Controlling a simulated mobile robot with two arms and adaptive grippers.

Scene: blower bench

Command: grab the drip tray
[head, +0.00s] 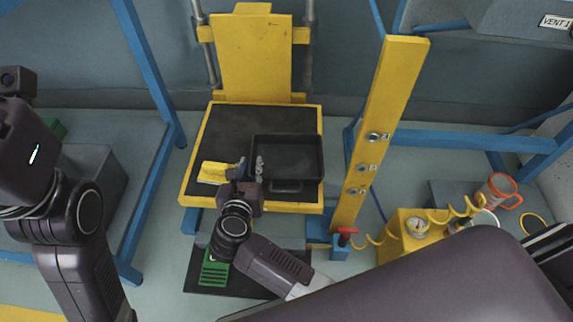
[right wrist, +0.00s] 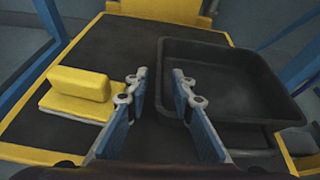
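The drip tray (head: 295,152) is a black, shallow, empty rectangular tray with a handle on its near side. It lies on the dark top of the yellow-edged platform, at the right. It also shows in the right wrist view (right wrist: 225,85). My right gripper (head: 248,167) is at the tray's left side. In the right wrist view its two blue fingers (right wrist: 159,82) are open, with the tray's left wall showing between them. I cannot tell whether they touch it. My left arm is at the left edge of the head view, but its fingers do not show.
A yellow block on a flat yellow piece (head: 213,172) lies left of the right gripper. A yellow post (head: 378,130) stands close right of the platform. Blue frame bars (head: 150,70) rise at the left. A yellow box with a gauge (head: 405,235) and an orange-handled cup (head: 495,190) are at the right.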

